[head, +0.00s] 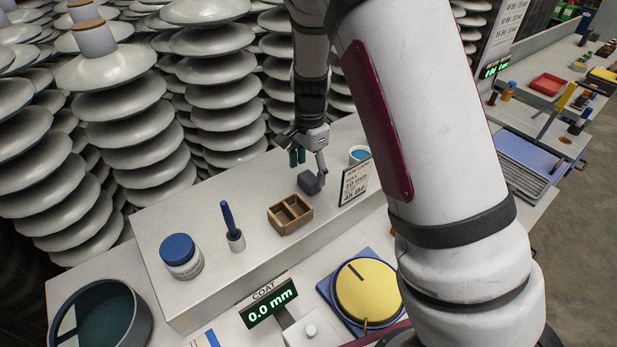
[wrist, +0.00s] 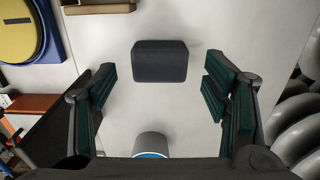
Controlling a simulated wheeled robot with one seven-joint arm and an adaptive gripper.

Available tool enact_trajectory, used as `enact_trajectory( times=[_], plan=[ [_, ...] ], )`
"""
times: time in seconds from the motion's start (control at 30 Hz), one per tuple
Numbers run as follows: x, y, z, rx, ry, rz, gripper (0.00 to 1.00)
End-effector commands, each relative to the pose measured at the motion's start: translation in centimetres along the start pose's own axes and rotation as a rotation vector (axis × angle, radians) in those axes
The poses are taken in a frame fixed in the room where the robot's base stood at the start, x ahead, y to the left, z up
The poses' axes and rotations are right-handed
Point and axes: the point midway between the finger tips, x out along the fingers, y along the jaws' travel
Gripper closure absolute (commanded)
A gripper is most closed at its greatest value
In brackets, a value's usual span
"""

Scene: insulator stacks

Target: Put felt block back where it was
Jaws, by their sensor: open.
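The felt block (head: 309,183) is a small dark grey block on the raised light shelf, between the wooden divided box and the sign card. In the wrist view the felt block (wrist: 160,61) lies ahead of my fingers, roughly centred between them. My gripper (head: 308,160) is open above and just behind the block in the head view. In the wrist view my gripper (wrist: 160,92) shows its two green-padded fingers spread wide, with nothing between the pads. Whether a fingertip touches the block cannot be told.
The wooden box (head: 290,214), a blue-handled tool in a holder (head: 232,228) and a blue-lidded jar (head: 181,256) stand on the shelf (head: 215,285). A cup (head: 359,155) and a sign card (head: 354,183) stand close right of the block. Insulator stacks (head: 130,140) rise behind.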

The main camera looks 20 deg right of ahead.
Motion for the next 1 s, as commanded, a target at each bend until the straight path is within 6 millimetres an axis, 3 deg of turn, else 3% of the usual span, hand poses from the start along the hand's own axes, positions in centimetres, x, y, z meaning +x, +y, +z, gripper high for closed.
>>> enact_trajectory(
  times=[0.1,0.3,0.63,0.77,1.0],
  plan=[
    [-2.7,-0.1,0.0,-0.001,0.001,-0.005,0.31],
    [-6.3,-0.1,0.0,0.0,0.001,-0.004,0.31],
    [-9.5,0.6,0.2,-0.033,-0.009,-0.018,0.31],
    [-12.2,2.4,1.0,-0.125,-0.026,-0.06,0.31],
    [-18.0,7.4,3.0,-0.389,-0.021,-0.165,0.31]
  ],
)
